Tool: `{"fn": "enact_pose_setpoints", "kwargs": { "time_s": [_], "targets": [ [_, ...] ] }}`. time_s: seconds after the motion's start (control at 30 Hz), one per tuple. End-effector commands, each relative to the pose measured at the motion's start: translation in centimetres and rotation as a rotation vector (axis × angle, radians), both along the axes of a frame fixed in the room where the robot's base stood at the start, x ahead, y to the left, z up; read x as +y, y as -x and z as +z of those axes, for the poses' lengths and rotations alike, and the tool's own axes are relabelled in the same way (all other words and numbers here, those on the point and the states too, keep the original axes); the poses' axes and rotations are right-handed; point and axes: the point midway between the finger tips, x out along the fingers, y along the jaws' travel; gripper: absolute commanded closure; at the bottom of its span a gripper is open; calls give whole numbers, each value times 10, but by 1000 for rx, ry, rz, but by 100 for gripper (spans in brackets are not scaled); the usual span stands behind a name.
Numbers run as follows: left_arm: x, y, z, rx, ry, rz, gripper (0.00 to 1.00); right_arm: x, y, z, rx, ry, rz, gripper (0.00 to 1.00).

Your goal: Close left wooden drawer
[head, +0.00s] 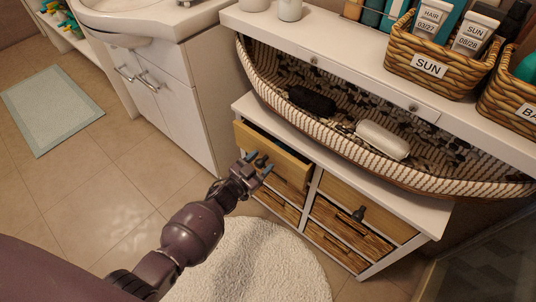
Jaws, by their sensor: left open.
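The left wooden drawer (289,171) is at the upper left of the white cabinet. It is pulled out, with a dark gap showing above its front. A small dark knob (262,160) is on its front. My left gripper (259,165) is open in front of the drawer, its two blue-tipped fingers spread on either side of the knob in the picture. I cannot tell whether it touches the knob or the drawer. My right gripper is not in view.
The right wooden drawer (352,197) looks shut, with wicker drawers (338,249) below. A long wicker basket (400,177) stands on the cabinet top (278,127). A white sink cabinet (180,112) is at left. A round rug (262,265) lies on the floor.

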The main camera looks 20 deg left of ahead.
Motion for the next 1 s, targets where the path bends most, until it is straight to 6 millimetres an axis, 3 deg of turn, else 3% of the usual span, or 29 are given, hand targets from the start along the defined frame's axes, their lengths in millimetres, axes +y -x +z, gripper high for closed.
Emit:
{"fn": "enact_pose_setpoints", "kwargs": {
  "time_s": [0.33, 0.7, 0.87, 1.0],
  "targets": [
    [-1, -2, 0, -1, -1, 1, 44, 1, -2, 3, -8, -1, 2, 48],
    [-1, -2, 0, -1, -1, 1, 100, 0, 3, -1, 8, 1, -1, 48],
    [-1, -3, 0, 0, -1, 0, 100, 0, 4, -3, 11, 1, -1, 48],
    [-6, -15, -3, 2, -1, -1, 100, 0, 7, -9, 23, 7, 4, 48]
  ]
}}
